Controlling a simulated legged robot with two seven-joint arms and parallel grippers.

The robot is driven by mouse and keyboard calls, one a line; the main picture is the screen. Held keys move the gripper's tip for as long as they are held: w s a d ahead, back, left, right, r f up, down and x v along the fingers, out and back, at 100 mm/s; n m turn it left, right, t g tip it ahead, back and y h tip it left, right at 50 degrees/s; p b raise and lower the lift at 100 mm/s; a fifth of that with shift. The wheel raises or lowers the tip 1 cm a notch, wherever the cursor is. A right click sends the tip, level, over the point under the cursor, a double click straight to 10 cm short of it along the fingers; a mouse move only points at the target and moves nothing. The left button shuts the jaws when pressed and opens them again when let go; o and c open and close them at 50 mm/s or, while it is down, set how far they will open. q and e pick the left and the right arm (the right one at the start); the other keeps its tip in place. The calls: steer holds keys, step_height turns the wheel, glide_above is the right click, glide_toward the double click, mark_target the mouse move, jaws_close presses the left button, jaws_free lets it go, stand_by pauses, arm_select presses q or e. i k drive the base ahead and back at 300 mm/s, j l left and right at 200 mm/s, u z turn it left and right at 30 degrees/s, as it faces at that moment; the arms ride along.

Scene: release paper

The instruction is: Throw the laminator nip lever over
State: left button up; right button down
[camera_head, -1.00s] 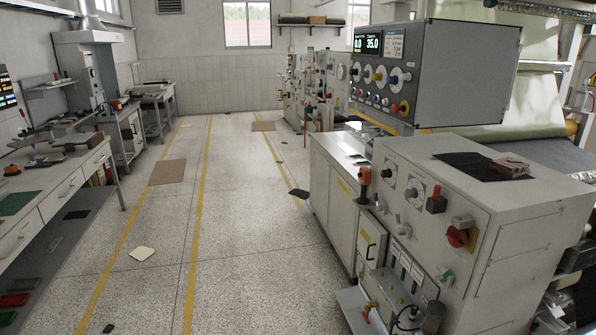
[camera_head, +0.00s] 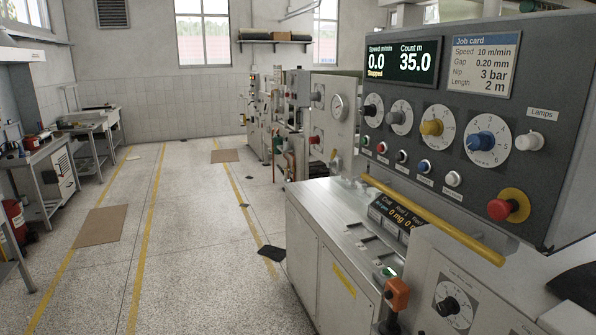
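The grey control panel (camera_head: 450,106) of the machine fills the right. Its display (camera_head: 402,62) reads speed 0.0, "Stopped", and count 35.0. A job card (camera_head: 484,67) lists speed 10 m/min, gap 0.20 mm, nip 3 bar, length 2 m. A lever with an orange knob (camera_head: 397,294) stands upright at the lower right, beside the pale cabinet (camera_head: 314,262); I cannot read a label naming it the nip lever. Its lower end is cut off by the picture edge. Neither of my grippers is in view.
A yellow bar (camera_head: 432,220) runs below the panel. A red mushroom button (camera_head: 508,205) is at the panel's lower right. The speckled floor (camera_head: 190,255) at left is open, with yellow lines and a brown mat (camera_head: 100,225). Benches (camera_head: 45,180) line the left wall.

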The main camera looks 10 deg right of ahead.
mark_target(332, 163)
steer(key=i+u, duration=0.1)
steer(key=i, duration=0.7)
steer(key=i+l+u, duration=0.15)
steer(key=i, duration=0.6)
